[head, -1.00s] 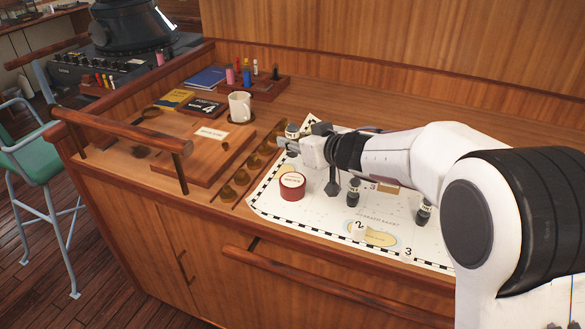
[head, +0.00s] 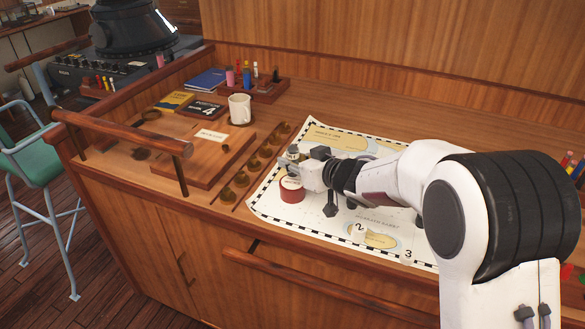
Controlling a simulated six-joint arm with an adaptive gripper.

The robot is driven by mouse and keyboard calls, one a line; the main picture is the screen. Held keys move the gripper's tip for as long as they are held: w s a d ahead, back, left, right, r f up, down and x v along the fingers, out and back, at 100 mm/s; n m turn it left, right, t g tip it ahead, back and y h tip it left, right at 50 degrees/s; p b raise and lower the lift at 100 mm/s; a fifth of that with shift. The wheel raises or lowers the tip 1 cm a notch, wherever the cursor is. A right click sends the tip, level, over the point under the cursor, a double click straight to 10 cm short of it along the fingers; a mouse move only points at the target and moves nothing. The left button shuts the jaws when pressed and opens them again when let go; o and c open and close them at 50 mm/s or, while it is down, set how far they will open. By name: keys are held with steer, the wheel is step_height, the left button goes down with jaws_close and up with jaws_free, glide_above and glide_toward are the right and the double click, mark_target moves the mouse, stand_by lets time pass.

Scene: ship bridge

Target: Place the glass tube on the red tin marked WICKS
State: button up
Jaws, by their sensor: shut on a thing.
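The red tin (head: 291,195) stands on the left part of the chart, near its front-left edge. Its pale top label is partly covered by my gripper and too small to read. My gripper (head: 287,166) is just above and behind the tin in this view, with its fingers pointing left. It is shut on the glass tube (head: 293,151), a small piece with a dark and pale upper part showing above the fingers. The tube's lower end is hidden by the fingers, so I cannot tell if it touches the tin.
The chart (head: 262,205) lies under the tin, with number markers 2 (head: 360,229) and 3 (head: 407,256) at its front. A rack with several round brass-coloured cups (head: 241,179) is to the left. A wooden board (head: 190,163) and a white mug (head: 239,108) stand farther left.

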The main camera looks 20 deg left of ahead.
steer(key=shift+f, duration=1.25)
steer(key=shift+f, duration=0.1)
steer(key=o, duration=1.1)
steer(key=shift+d+r, duration=0.1)
steer(key=shift+r, duration=0.1)
steer(key=shift+s+d+r, duration=0.1)
steer(key=shift+s+d, duration=0.05)
steer(key=shift+v, duration=5.7)
steer(key=shift+d, duration=0.1)
